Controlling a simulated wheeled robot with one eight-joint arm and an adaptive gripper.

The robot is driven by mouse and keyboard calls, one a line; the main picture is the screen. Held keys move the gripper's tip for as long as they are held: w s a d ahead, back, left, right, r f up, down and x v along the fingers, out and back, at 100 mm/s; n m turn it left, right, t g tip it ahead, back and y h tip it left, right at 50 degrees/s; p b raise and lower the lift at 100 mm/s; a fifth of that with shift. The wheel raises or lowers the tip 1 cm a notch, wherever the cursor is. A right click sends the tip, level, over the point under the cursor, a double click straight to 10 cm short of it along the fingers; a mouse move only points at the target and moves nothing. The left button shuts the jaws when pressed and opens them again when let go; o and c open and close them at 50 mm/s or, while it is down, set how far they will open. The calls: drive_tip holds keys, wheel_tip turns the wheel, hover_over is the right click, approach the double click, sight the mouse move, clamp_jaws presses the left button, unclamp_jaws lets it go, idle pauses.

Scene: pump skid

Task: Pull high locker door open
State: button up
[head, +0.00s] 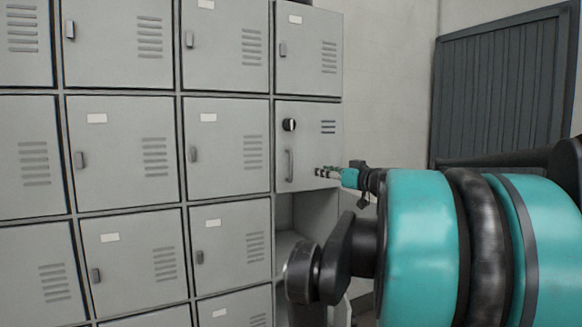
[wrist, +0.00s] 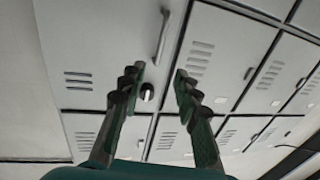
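The locker door with a bar handle (head: 309,148) is in the right column of the grey locker bank and looks shut. Its vertical bar handle (head: 290,165) is on its left side, below a round dark knob (head: 289,125). My gripper (head: 320,172) is in front of the door's right part, to the right of the handle in the head view. In the wrist view my gripper (wrist: 158,75) is open and empty. The bar handle (wrist: 161,38) appears beyond the fingertips, and the knob (wrist: 147,91) shows between the fingers. I cannot tell the exact gap to the door.
An open compartment (head: 290,243) lies directly below this door. Other shut grey lockers (head: 227,147) fill the left and the row above. A dark slatted panel (head: 505,85) stands at the right, past a bare pale wall (head: 390,80).

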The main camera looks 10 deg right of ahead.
sight(292, 165)
drive_tip(key=x, duration=1.7)
drive_tip(key=shift+a+f, duration=0.1)
drive_tip(key=shift+c, duration=0.6)
clamp_jaws()
